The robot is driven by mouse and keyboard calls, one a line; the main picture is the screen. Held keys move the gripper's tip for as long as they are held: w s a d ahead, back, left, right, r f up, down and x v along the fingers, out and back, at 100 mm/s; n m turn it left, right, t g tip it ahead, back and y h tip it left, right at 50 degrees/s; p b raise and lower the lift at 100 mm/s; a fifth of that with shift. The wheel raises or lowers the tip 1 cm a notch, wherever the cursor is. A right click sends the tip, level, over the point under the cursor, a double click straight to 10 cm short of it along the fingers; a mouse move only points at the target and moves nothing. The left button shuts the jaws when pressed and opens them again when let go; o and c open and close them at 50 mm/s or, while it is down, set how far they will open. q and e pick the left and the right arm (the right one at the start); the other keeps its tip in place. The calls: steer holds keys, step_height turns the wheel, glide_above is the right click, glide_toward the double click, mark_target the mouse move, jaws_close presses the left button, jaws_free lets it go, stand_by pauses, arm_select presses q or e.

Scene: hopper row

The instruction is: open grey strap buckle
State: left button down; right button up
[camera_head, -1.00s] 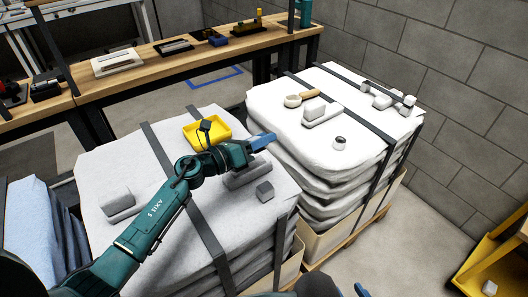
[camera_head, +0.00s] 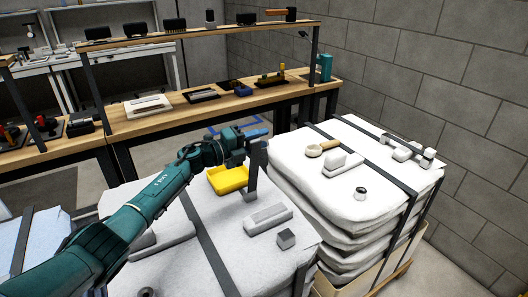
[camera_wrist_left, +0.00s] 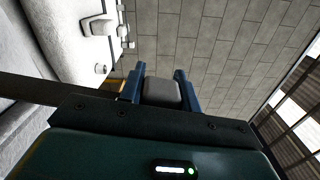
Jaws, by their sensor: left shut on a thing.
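The grey strap buckle (camera_head: 268,217) lies on the near grey sack, right of its dark strap. A dark grey upright bar (camera_head: 253,178), which looks like the buckle's lever, stands at the buckle's far left end. My left gripper (camera_head: 258,133) is at the top of this bar, well above the sack. In the left wrist view the blue fingers of my left gripper (camera_wrist_left: 160,88) are shut on a grey block-like end (camera_wrist_left: 161,93), and a dark strip (camera_wrist_left: 40,91) runs off to the left. How the bar joins the buckle is not clear. My right gripper is not in view.
A yellow tray (camera_head: 228,180) sits just left of the bar. A small grey cube (camera_head: 286,239) is near the buckle. The white sack stack (camera_head: 300,178) at the right carries several small items. A wooden bench (camera_head: 225,105) stands behind.

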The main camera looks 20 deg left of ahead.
arm_select(q)
steer(key=shift+w+a+n, duration=0.4)
steer(key=shift+w+a, duration=0.1)
steer(key=c, duration=1)
jaws_free()
steer(key=shift+s, duration=0.1)
steer(key=b+v, duration=0.1)
steer(key=v, duration=1.2)
steer(key=shift+r, duration=0.1)
